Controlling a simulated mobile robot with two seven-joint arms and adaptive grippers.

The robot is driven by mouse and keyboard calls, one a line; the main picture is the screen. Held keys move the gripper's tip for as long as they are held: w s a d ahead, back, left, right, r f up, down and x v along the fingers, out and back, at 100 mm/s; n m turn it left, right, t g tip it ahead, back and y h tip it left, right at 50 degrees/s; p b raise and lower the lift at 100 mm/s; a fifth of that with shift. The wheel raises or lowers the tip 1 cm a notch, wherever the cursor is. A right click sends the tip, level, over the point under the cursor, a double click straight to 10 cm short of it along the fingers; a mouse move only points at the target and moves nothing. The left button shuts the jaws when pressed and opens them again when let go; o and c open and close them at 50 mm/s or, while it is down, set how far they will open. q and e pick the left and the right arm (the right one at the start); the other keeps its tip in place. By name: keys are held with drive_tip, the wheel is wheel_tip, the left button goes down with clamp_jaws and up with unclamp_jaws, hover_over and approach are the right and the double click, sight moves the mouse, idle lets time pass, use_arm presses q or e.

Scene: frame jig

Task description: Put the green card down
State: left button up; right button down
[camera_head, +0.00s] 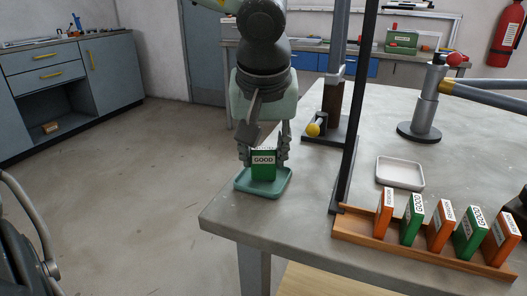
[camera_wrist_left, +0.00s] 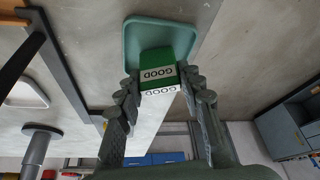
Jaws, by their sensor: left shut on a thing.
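The green card (camera_head: 263,168), a thick block with a white GOOD label, is upright between the fingers of my left gripper (camera_head: 264,158). The gripper is shut on it. The card is over a teal tray (camera_head: 246,185) near the left corner of the table; I cannot tell if its lower edge touches the tray floor. In the left wrist view the card (camera_wrist_left: 168,68) shows its label between the fingertips (camera_wrist_left: 163,88), with the teal tray (camera_wrist_left: 135,42) behind it. My right gripper is not in view.
A wooden rack (camera_head: 375,238) holds several orange and green cards at the right. A white tray (camera_head: 400,173) lies behind it. Dark upright posts (camera_head: 349,150) stand right of my left gripper, one with a yellow knob (camera_head: 313,130). A metal stand (camera_head: 425,112) is farther right.

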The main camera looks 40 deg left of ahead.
use_arm(q)
drive_tip(key=shift+f, duration=0.1)
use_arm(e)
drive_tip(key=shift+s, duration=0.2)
use_arm(q)
drive_tip(key=o, duration=1)
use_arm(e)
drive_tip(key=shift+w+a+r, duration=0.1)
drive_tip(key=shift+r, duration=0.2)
use_arm(q)
drive_tip(key=shift+r, duration=0.3)
drive_tip(key=p+v, duration=0.1)
drive_tip(key=v, duration=1)
drive_tip(key=shift+s+r, duration=0.15)
drive_tip(key=shift+r, duration=0.15)
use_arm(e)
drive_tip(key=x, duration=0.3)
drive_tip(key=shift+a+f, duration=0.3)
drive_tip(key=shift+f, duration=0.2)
